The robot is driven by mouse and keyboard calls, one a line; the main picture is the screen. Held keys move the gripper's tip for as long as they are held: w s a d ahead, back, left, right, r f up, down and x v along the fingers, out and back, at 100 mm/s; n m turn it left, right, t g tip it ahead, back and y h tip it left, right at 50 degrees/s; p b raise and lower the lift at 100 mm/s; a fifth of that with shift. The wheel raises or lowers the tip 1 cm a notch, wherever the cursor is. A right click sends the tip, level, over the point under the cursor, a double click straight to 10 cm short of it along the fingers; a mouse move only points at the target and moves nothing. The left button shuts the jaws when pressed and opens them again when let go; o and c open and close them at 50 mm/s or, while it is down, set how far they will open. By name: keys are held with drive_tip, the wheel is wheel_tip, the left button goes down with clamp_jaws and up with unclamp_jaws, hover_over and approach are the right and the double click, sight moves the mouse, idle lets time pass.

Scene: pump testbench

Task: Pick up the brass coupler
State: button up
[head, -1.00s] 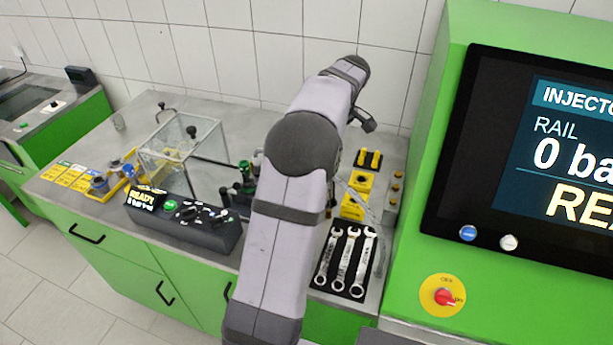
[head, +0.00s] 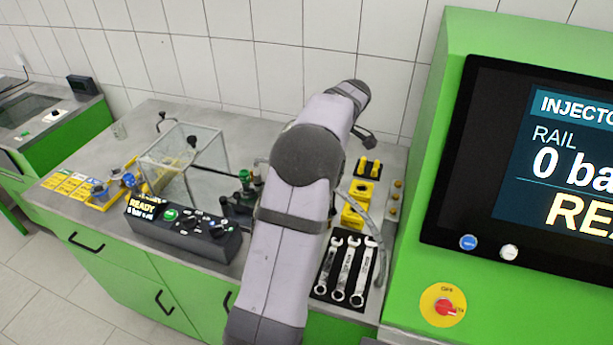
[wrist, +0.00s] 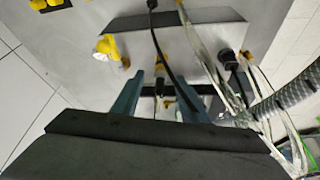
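Several small brass-coloured fittings (head: 397,183) stand in a row on a narrow grey strip at the right end of the bench in the head view. I cannot tell which one is the brass coupler. In the wrist view, a brass-orange piece (wrist: 125,62) shows beside a yellow part. My gripper (wrist: 158,88) shows there with two blue-grey fingers spread apart above the bench. A dark cable and a small dark fitting show between or beyond the fingers; nothing is clearly held. In the head view my arm hides most of the gripper.
Yellow blocks (head: 355,213) and a black tray of wrenches (head: 345,268) lie right of my arm. A clear box (head: 185,160) and a black control panel (head: 180,226) stand to its left. A green cabinet with a screen (head: 540,150) bounds the right. A ribbed hose (wrist: 290,98) runs near my gripper.

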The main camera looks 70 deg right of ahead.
drive_tip(key=shift+p+x, duration=0.95)
drive_tip(key=shift+x, duration=1.2)
clamp_jaws()
drive_tip(key=shift+r, duration=0.1)
drive_tip(key=shift+w+r, duration=0.1)
